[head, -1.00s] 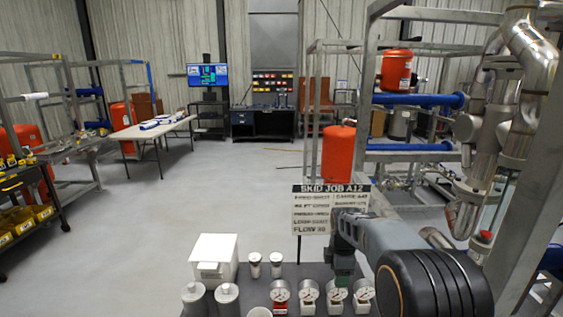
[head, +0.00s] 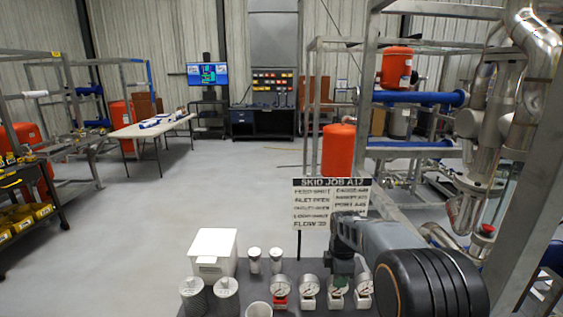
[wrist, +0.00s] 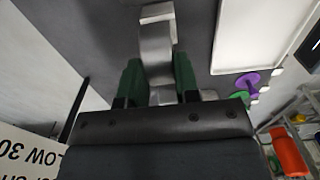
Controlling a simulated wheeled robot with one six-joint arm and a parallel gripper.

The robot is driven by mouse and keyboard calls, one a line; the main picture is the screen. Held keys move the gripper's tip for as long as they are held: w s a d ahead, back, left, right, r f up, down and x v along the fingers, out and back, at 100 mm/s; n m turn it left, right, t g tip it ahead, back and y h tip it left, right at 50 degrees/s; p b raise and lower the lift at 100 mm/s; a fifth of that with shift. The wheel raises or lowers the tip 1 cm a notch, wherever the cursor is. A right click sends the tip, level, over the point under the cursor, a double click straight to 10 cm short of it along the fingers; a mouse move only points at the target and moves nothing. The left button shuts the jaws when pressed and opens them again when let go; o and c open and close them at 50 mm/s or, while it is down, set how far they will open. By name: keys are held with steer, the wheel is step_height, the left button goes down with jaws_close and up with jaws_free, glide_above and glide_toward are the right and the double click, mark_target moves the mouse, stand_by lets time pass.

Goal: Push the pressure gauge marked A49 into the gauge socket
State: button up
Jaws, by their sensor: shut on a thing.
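Several round white-faced pressure gauges stand in a row at the bottom of the head view, including a left one (head: 279,286) with red below its dial and a second one (head: 309,286). My gripper (head: 342,272) is right at the third gauge (head: 338,287). In the wrist view my gripper's green fingers (wrist: 160,82) are shut on a grey metal piece (wrist: 156,45), which seems to be this gauge seen from behind. I cannot read A49 on any dial, and I cannot make out the gauge socket.
A white box (head: 213,252), two small metal cylinders (head: 265,260), two larger canisters (head: 209,295) and a white cup (head: 258,310) stand left of the gauges on the dark surface. A job sign (head: 331,204) stands behind. Steel frame and pipes rise at right.

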steer(key=shift+r, duration=0.15)
steer(key=shift+c, duration=0.3)
steer(key=shift+r+p, duration=2.45)
steer(key=shift+r, duration=0.45)
steer(key=shift+a+f, duration=0.1)
